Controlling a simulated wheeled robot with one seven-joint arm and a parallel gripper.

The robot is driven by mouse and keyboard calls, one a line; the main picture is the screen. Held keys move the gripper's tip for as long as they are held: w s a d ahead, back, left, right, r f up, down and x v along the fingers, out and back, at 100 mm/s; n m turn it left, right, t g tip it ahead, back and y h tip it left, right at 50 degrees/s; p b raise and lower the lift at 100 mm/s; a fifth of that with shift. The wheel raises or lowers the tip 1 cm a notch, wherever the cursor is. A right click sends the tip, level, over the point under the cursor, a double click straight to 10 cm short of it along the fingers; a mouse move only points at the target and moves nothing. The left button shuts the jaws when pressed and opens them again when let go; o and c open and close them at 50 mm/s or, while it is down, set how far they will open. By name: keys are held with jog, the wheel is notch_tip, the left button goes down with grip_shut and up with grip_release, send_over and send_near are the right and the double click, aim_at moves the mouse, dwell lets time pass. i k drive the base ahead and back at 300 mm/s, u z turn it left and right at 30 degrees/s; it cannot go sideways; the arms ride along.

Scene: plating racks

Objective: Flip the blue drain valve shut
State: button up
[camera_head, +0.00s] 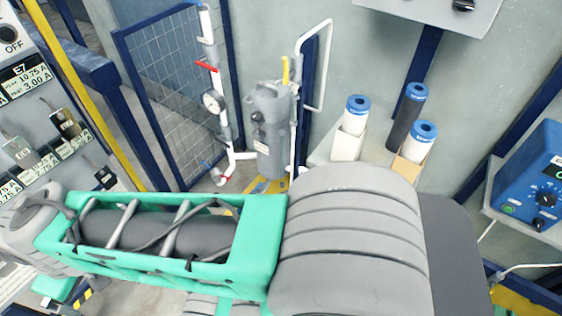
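The drain valve is hard to make out. A small fitting with red and bluish parts (207,166) sits low on the white pipework, left of the grey filter housing (268,135). I cannot tell its handle's position, or whether it is the blue valve. Higher on the pipe is a red lever (206,66), and a yellow lever (285,72) stands upright above the housing. My green and grey arm crosses the lower half of the view in front of the pipework. My gripper is not visible.
A blue mesh guard (168,75) stands behind the pipes. White and dark cartridges with blue ends (357,105) stand right of the housing. A control panel (40,125) is at left, and a blue power unit (540,180) at right.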

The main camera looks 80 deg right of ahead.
aim_at(259, 186)
jog(key=u, duration=0.2)
jog(key=i, duration=0.45)
jog(key=z, duration=2.95)
